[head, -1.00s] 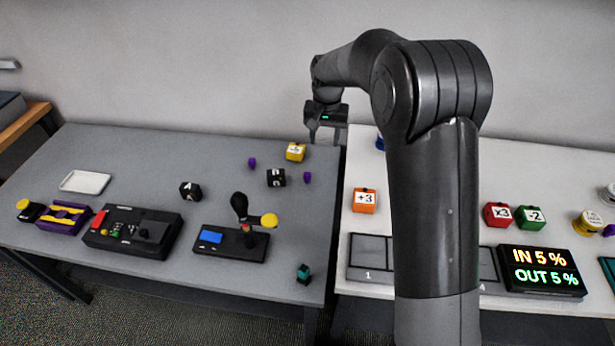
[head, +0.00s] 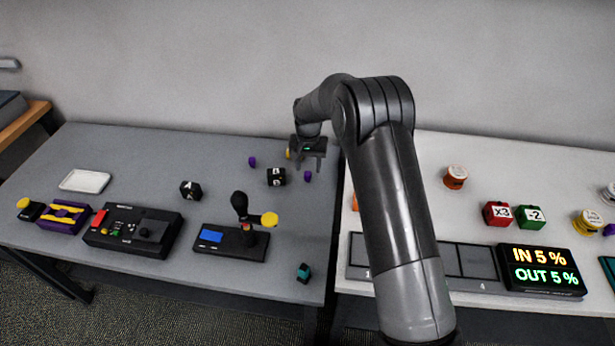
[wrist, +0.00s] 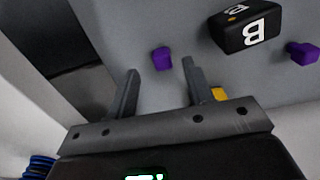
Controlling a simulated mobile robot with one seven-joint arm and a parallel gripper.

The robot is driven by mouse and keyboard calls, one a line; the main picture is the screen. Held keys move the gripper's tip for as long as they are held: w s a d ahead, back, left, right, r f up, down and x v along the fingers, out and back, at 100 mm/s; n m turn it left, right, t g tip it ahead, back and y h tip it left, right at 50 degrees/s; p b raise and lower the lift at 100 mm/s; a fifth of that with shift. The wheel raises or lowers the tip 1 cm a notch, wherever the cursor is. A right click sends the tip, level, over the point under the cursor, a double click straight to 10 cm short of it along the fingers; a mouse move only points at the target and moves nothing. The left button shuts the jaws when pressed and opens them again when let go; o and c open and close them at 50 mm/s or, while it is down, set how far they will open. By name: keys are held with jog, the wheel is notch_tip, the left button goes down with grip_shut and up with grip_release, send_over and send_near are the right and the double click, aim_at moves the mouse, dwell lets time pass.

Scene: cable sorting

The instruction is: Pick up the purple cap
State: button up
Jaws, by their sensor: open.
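A small purple cap (head: 307,176) lies on the grey table near its right edge. In the wrist view this cap (wrist: 161,58) appears ahead of the gap between my fingers, apart from them. A second purple cap (head: 252,161) lies further left; it also shows at the right of the wrist view (wrist: 303,52). My gripper (head: 307,167) is open and empty, with its fingers pointing down over the back right of the grey table, close to the nearer cap.
A black lettered cube (head: 276,177) sits just left of the nearer cap. A yellow cube (head: 288,154) is partly hidden behind my gripper. The grey table (head: 225,290) meets the white table (head: 440,220) at a narrow gap just right of the cap.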

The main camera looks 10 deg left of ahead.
aim_at(308, 173)
notch_tip(308, 173, down, 4)
jog(key=shift+w+a+f, duration=0.15)
jog(key=shift+f, duration=0.1)
jog(key=shift+c, duration=0.6)
grip_shut()
